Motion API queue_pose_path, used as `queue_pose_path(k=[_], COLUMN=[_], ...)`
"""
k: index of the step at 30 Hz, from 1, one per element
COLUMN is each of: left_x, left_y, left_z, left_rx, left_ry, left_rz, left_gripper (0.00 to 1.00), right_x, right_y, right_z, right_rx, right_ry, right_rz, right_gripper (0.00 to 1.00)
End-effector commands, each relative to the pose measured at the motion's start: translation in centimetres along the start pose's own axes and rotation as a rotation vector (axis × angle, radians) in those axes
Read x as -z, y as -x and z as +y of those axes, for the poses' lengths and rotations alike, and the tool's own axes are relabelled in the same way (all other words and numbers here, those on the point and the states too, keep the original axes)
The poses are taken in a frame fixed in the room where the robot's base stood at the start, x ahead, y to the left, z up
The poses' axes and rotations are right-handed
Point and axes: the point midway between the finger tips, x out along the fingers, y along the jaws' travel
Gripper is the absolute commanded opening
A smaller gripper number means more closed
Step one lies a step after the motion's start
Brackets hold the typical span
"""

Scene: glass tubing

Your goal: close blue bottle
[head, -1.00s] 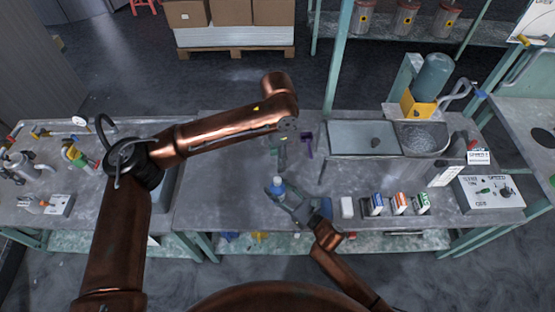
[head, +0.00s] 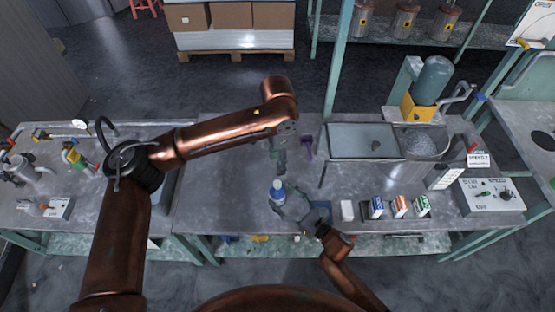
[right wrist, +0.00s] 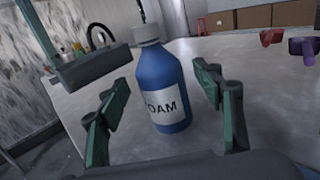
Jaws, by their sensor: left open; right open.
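The blue bottle (head: 278,192) stands upright on the grey worktop, a white label on its front. In the right wrist view, the bottle (right wrist: 172,93) has a light grey cap (right wrist: 152,33) on its neck; how tight it is cannot be told. My right gripper (head: 284,204) is low at the bottle. Its green fingers (right wrist: 152,108) are open, one on each side of the bottle, with gaps visible. My left gripper (head: 281,160) hangs open behind and above the bottle in the head view, pointing down and apart from it.
A purple object (head: 306,147) lies behind the bottle, right of my left gripper. A white block (head: 347,210) and several small cartons (head: 399,206) stand along the front edge to the right. The worktop left of the bottle is clear.

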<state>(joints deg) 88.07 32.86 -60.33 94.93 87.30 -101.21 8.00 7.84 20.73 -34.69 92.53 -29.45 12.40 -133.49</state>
Motion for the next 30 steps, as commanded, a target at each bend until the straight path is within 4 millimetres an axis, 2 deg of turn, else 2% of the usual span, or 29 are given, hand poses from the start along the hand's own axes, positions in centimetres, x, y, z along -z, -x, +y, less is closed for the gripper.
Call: queue_pose_path(k=[1, 6, 12, 17, 30], left_x=[0.0, 0.0, 0.0, 0.0, 0.0], left_y=[0.0, 0.0, 0.0, 0.0, 0.0], left_z=[0.0, 0.0, 0.0, 0.0, 0.0], left_rx=[0.0, 0.0, 0.0, 0.0, 0.0], left_ry=[0.0, 0.0, 0.0, 0.0, 0.0], left_rz=[0.0, 0.0, 0.0, 0.0, 0.0], left_gripper=[0.4, 0.4, 0.4, 0.4, 0.4], right_x=[0.1, 0.1, 0.1, 0.0, 0.0], right_y=[1.3, 4.9, 7.7, 8.5, 8.6], right_z=[0.0, 0.0, 0.0, 0.0, 0.0], right_rx=[0.002, 0.001, 0.001, 0.0, 0.0], right_ry=[-0.001, -0.001, -0.002, -0.001, -0.001], right_rz=[0.003, 0.002, 0.001, 0.001, 0.0], right_gripper=[0.61, 0.61, 0.61, 0.61, 0.61])
